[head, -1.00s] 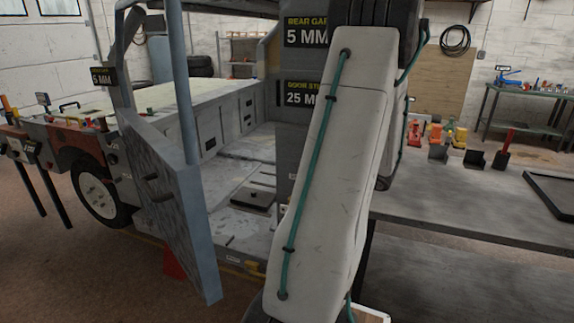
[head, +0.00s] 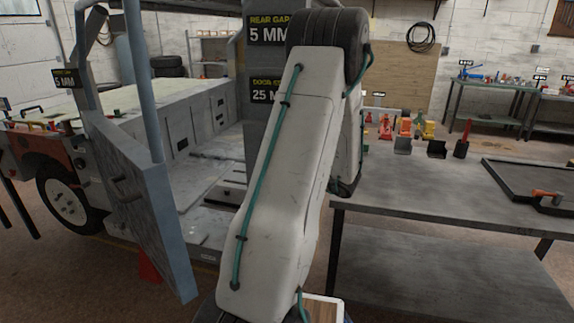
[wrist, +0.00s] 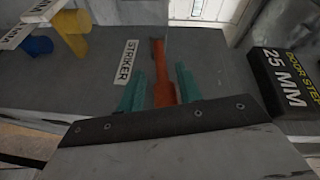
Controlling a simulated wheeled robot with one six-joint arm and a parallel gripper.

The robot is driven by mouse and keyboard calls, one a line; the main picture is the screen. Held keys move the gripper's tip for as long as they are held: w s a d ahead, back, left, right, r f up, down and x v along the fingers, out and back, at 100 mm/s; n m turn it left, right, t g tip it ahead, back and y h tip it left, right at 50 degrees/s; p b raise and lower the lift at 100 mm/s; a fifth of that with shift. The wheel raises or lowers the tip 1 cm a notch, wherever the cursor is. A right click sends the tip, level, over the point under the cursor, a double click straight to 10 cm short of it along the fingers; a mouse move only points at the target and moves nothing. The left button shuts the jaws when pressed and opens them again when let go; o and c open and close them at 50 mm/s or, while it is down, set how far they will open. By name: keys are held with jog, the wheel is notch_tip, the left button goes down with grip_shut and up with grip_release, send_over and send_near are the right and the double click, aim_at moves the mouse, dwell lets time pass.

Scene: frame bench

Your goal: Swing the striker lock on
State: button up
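An orange-red lever (wrist: 160,80) stands out from a grey panel (wrist: 215,75) in the wrist view, beside a white label reading STRIKER (wrist: 126,64). My gripper (wrist: 158,68) has its two teal fingers on either side of the lever. The fingers look apart from it, with narrow gaps, so the gripper appears open around it. In the head view my own arm hides the gripper and the lever. The grey post with the black signs (head: 262,115) shows behind my arm.
A blue-grey door (head: 140,195) hangs open on the vehicle at left. Yellow and blue knobs (wrist: 72,30) sit at upper left of the wrist view, and a black 25 MM sign (wrist: 283,82) at right. A grey workbench (head: 430,190) stands right of my arm.

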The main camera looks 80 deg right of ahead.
jog(key=shift+o, duration=0.2)
jog(key=shift+s+r, duration=0.1)
jog(key=shift+s, duration=0.05)
jog(key=shift+s+a, duration=0.1)
jog(key=shift+s, duration=0.25)
jog(key=v, duration=0.6)
jog(key=shift+s+a, duration=0.25)
jog(key=shift+s, duration=0.1)
